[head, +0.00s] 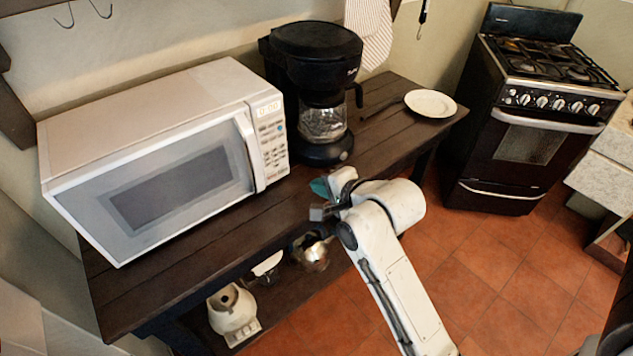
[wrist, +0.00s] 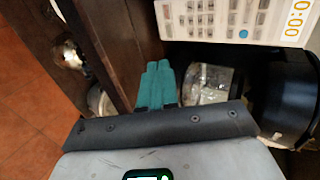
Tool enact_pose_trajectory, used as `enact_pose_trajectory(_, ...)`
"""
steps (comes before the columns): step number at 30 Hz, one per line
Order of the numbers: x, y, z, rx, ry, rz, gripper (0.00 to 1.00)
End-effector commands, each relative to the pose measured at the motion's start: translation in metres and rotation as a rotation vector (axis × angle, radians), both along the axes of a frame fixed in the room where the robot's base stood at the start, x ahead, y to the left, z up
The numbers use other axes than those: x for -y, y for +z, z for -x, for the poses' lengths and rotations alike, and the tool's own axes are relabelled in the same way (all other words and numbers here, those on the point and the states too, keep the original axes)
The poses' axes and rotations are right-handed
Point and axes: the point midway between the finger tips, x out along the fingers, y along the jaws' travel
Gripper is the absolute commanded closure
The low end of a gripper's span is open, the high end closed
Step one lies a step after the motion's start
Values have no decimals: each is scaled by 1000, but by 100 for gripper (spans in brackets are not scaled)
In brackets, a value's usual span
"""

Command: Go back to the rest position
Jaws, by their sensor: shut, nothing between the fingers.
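My gripper (head: 320,187) is at the front edge of the dark wooden table (head: 385,125), in front of the coffee maker and right of the microwave. In the wrist view its teal fingers (wrist: 157,68) lie side by side, shut, with nothing between them. My white arm reaches up to it from the bottom of the head view.
A white microwave (head: 150,95) and a black coffee maker (head: 316,70) stand on the table. A white plate (head: 431,103) lies at its right end. A lower shelf holds a white appliance (head: 232,310) and a metal kettle (head: 311,254). A black stove (head: 530,120) stands at right; tiled floor between is clear.

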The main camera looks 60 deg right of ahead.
Motion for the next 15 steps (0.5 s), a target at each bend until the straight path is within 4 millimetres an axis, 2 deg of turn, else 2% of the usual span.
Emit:
enact_pose_trajectory(10, 0, 0, 0, 0, 0, 0, 100)
enact_pose_trajectory(13, -8, -10, 4, -54, 47, 40, 100)
enact_pose_trajectory(15, -20, -24, 11, -131, 120, 100, 100)
